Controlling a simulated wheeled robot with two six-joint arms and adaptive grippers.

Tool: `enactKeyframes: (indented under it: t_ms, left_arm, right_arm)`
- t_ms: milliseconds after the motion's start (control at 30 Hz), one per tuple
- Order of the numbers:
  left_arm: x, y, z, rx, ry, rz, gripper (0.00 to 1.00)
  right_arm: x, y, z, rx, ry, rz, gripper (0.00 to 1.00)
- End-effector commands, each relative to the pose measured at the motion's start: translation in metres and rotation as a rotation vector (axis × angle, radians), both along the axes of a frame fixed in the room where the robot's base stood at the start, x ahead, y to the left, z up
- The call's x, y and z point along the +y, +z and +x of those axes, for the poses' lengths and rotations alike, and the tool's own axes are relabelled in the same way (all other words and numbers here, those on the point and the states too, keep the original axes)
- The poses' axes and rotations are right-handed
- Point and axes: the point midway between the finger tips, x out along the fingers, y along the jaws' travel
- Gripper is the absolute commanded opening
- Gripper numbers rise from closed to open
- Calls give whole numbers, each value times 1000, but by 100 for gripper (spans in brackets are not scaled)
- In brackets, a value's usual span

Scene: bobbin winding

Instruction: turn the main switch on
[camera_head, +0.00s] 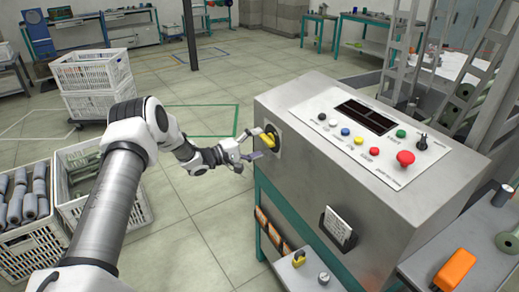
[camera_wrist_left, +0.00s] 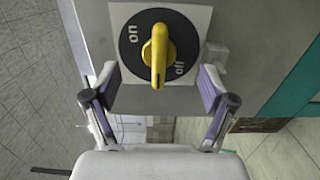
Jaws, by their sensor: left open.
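The main switch is a yellow knob (camera_head: 267,141) on a black round plate, on the left side face of the grey control cabinet (camera_head: 330,175). In the left wrist view the yellow knob (camera_wrist_left: 159,55) stands nearly upright in the picture, with "on" at the plate's upper left and "off" at its lower right. The knob's lower end is beside "off". My left gripper (camera_head: 251,146) is at the switch, open, also seen in the left wrist view (camera_wrist_left: 159,82). Its fingers are spread to both sides of the knob, apart from it. My right gripper is not in view.
The cabinet top has several coloured buttons, a dark display (camera_head: 366,117) and a red mushroom button (camera_head: 405,158). White crates (camera_head: 95,72) stand at the left. An orange object (camera_head: 455,269) lies on the bench at front right. The floor behind my left gripper is clear.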

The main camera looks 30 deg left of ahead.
Motion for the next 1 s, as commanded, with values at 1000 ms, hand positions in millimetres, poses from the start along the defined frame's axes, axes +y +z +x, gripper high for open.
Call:
enactKeyframes:
  t_ms: [1000]
  left_arm:
    - [-12, -1, 23, 0, -1, 0, 83]
  right_arm:
    - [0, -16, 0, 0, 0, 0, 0]
